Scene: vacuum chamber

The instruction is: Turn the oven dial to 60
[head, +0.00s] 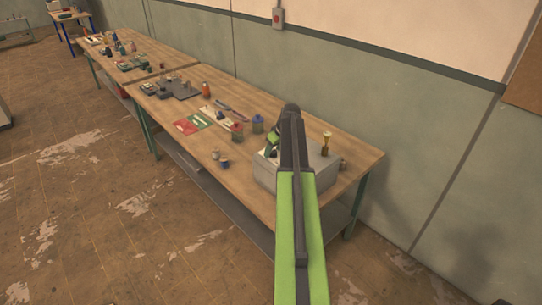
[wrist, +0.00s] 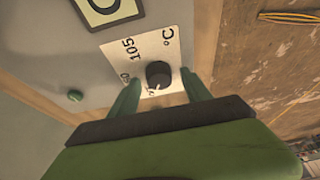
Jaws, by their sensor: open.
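The oven dial (wrist: 158,74) is a round black knob in the wrist view. It sits on a white label (wrist: 166,35) with "105", a "°C" mark and a smaller number I cannot read surely. A small pale mark shows at the dial's lower edge. My gripper (wrist: 161,78) is open, with one green finger to each side of the dial. I cannot tell whether the fingers touch it. In the head view the oven (head: 323,162) is a pale grey box at the bench's near right end. My arm hides much of it, and the dial is not visible there.
The wooden bench (head: 225,180) also holds red and blue-capped jars, a red and green sheet (head: 192,124) and other small items. A gold-topped item (head: 326,140) stands by the oven. The floor in front is clear.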

